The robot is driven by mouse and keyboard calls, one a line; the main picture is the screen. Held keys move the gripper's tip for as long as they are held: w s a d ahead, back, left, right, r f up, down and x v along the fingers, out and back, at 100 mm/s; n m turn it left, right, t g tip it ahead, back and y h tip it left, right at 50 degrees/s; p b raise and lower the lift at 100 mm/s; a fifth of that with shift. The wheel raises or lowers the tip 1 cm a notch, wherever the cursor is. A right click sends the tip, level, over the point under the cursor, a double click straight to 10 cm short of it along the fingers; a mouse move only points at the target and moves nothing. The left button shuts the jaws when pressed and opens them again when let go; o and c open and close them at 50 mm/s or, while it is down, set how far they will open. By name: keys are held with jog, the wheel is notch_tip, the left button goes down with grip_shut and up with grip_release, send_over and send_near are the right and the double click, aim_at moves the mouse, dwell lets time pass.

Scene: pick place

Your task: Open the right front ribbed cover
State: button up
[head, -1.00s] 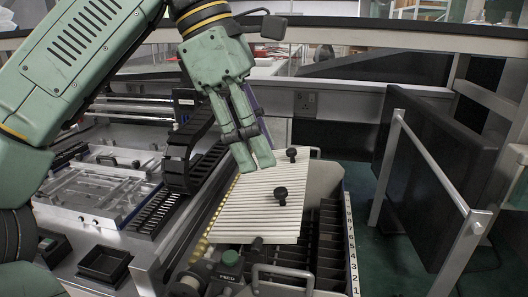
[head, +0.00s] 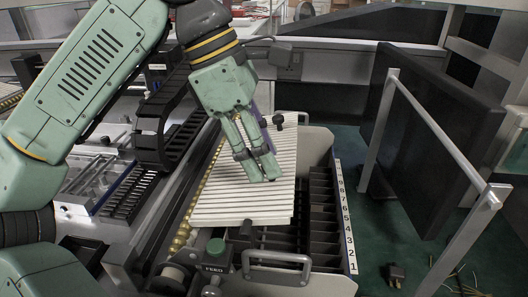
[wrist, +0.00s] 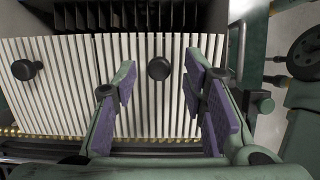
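The right front ribbed cover (head: 225,207) is a pale ribbed panel, lying flat over the near part of the slotted bin; it also fills the middle of the wrist view (wrist: 142,112). Its round black knob (wrist: 159,68) shows between my fingers in the wrist view and is hidden behind them in the head view. My gripper (head: 262,170) is open above this cover, its purple-padded fingers on either side of the knob in the wrist view (wrist: 160,78). I cannot tell the height gap, and no contact with the knob shows.
A second ribbed cover (wrist: 55,108) with its own black knob (wrist: 27,70) adjoins it. Dark bin slots (head: 322,205) lie uncovered to the right, beside a numbered strip. A metal handle (head: 277,268) is at the near end. A metal rail frame (head: 435,130) stands farther right.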

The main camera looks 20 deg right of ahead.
jog(key=shift+d+f, duration=0.15)
jog(key=shift+f, duration=0.2)
jog(key=shift+c, duration=0.3)
grip_shut()
dwell(0.5)
